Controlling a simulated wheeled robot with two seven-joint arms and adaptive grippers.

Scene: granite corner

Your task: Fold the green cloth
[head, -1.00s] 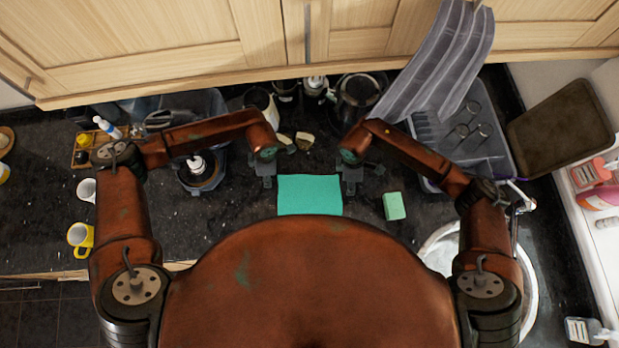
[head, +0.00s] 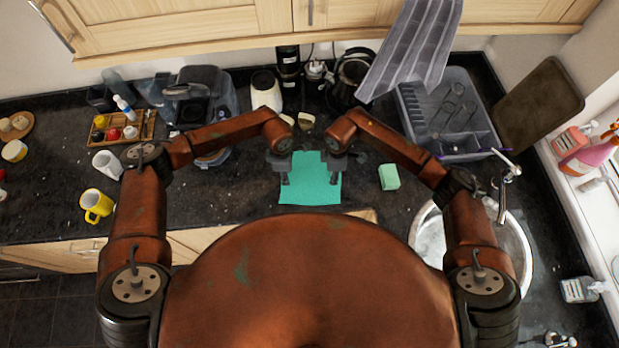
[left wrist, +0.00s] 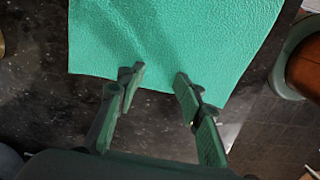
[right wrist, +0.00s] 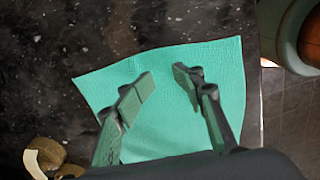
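The green cloth (head: 312,188) lies spread out on the dark counter in front of me, at the middle of the head view. My left gripper (head: 284,178) is over its left side and my right gripper (head: 334,176) over its right side. In the left wrist view the cloth (left wrist: 170,35) reaches between and beyond the open fingers (left wrist: 158,80). In the right wrist view the cloth (right wrist: 165,125) lies under the open fingers (right wrist: 163,80), with a small wrinkle at one edge. Both grippers are empty. Whether the fingertips touch the cloth I cannot tell.
A green sponge (head: 389,177) lies right of the cloth. The sink (head: 428,240) is at the right, with a dish rack (head: 470,150) behind it. A yellow mug (head: 97,205) and a white mug (head: 107,164) stand left. Small pale-topped items (head: 305,121) lie behind the cloth.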

